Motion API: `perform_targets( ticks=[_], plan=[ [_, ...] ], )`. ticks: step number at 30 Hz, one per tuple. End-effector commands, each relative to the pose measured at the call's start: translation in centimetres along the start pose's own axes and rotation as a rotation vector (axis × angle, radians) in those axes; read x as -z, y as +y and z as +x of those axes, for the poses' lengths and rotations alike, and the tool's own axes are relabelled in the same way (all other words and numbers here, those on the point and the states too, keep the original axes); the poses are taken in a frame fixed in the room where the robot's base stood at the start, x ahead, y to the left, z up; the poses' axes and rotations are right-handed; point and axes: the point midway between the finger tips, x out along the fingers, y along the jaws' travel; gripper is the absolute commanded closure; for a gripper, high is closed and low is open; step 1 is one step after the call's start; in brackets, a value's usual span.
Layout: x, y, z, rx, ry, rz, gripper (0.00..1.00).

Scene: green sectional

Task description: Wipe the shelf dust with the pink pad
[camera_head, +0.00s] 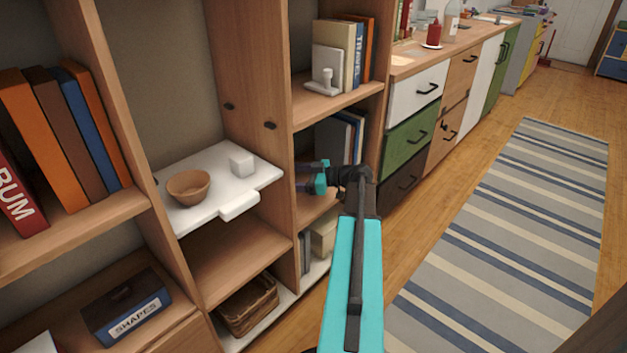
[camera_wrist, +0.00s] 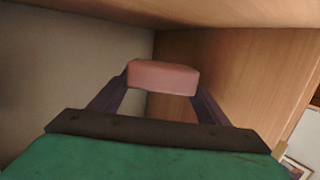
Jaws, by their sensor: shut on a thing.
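The pink pad (camera_wrist: 163,77) shows in the wrist view, held between the two dark fingers of my gripper (camera_wrist: 162,84). In the head view my gripper (camera_head: 303,177) reaches left toward a compartment of the wooden bookcase (camera_head: 262,63), at the height of the grey-blue books. The pad cannot be made out there. In the wrist view a wooden board (camera_wrist: 230,12) lies above the pad, with a wooden panel (camera_wrist: 245,75) behind and to the right. I cannot tell whether the pad touches any surface. No dust can be made out.
A white pull-out shelf (camera_head: 215,187) holds a brown bowl (camera_head: 188,187) and a white cube (camera_head: 242,163). Grey-blue books (camera_head: 343,139) stand near my gripper. Books and a white holder (camera_head: 325,83) are above it. A basket (camera_head: 248,305) sits low. Drawers (camera_head: 408,135) stand right; the rug (camera_head: 515,220) is clear.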

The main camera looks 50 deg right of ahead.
Motion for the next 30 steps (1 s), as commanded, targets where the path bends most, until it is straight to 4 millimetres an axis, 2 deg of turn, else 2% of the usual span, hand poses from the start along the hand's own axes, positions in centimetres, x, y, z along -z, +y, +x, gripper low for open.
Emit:
perform_targets(
  ticks=[3, 9, 30],
  plan=[
    [1.2, 0.0, -0.2, 0.000, 0.000, -0.001, 0.52],
    [2.2, -0.2, -0.1, 0.003, 0.000, 0.000, 0.52],
    [2.2, -0.4, 0.3, 0.009, 0.000, -0.001, 0.52]
  ],
)
